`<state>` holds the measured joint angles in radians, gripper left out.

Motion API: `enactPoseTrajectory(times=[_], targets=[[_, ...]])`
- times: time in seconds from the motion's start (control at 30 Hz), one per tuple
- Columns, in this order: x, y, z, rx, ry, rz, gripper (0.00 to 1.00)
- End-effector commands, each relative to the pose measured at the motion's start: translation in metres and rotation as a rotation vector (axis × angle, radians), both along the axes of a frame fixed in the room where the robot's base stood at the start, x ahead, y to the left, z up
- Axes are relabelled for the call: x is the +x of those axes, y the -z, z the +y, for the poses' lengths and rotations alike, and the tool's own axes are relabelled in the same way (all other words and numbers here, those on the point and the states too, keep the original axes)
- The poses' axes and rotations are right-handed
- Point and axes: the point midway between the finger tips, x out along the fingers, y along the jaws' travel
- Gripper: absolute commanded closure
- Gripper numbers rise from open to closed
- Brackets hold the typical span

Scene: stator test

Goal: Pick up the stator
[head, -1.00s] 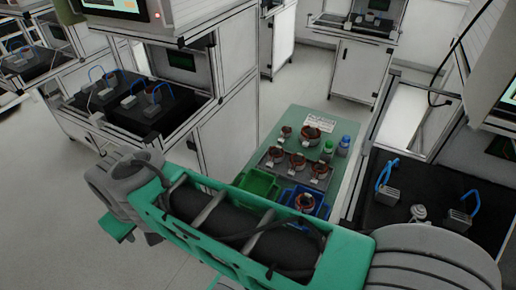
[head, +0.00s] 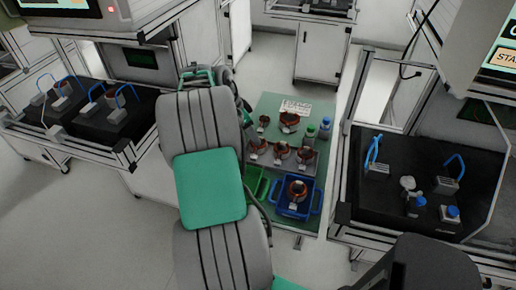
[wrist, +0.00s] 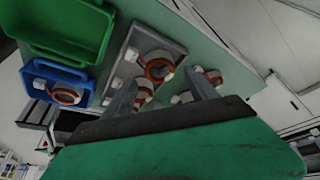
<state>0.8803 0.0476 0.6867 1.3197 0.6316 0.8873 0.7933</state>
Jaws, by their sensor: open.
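Several stators with copper-coloured windings show on a green table (head: 291,228). In the head view, three sit in a row on a grey tray (head: 316,172): left (head: 259,147), middle (head: 281,151) and right (head: 304,155). Two more, one small (head: 264,121) and one larger (head: 289,120), are behind it. Another stator (head: 297,189) is in a blue bin (head: 286,211). In the wrist view, my gripper (wrist: 161,88) is open and empty, with a tray stator (wrist: 159,69) showing between and beyond its fingers. The arm hides the gripper in the head view.
A green bin (head: 254,184) sits left of the blue one.

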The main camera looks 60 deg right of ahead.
Motion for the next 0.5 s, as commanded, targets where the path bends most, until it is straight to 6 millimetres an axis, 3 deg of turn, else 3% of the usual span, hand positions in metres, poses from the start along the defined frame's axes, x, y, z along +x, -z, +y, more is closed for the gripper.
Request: enactPoseTrajectory(times=[0.33,0.5], targets=[[-0.016,0.05,-0.015,0.003,-0.006,0.001,0.33],[-0.017,0.058,-0.018,0.0,-0.007,-0.002,0.33]])
